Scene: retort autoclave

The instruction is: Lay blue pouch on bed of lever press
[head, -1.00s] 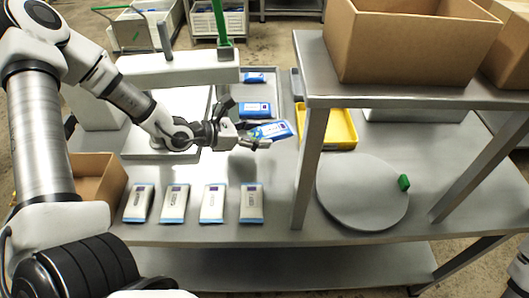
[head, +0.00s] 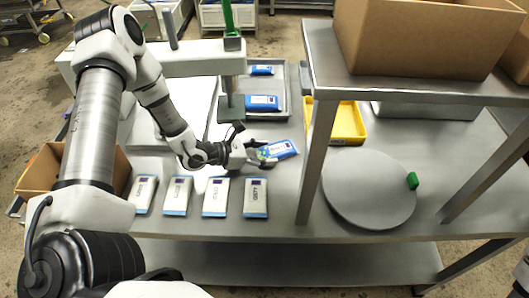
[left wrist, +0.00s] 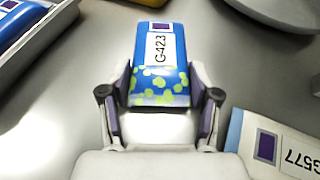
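My left gripper (head: 262,153) is shut on a blue pouch (head: 283,149) with a white label and green-yellow dots. In the left wrist view the pouch (left wrist: 160,62) lies between both fingers, its label reading G-423, and sticks out ahead of them over the grey table. The lever press (head: 165,60) stands at the left rear of the table, with a green lever (head: 228,18) and a post. Its pale flat bed (head: 172,115) shows empty, left of and behind the gripper. My right gripper is not in view.
Several white pouches (head: 256,197) lie in a row along the front. A grey tray (head: 281,88) holds two more blue pouches (head: 262,103). A yellow bin (head: 348,122), a round grey plate (head: 368,190) and a shelf post (head: 316,160) stand right. A cardboard box (head: 40,170) is at left.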

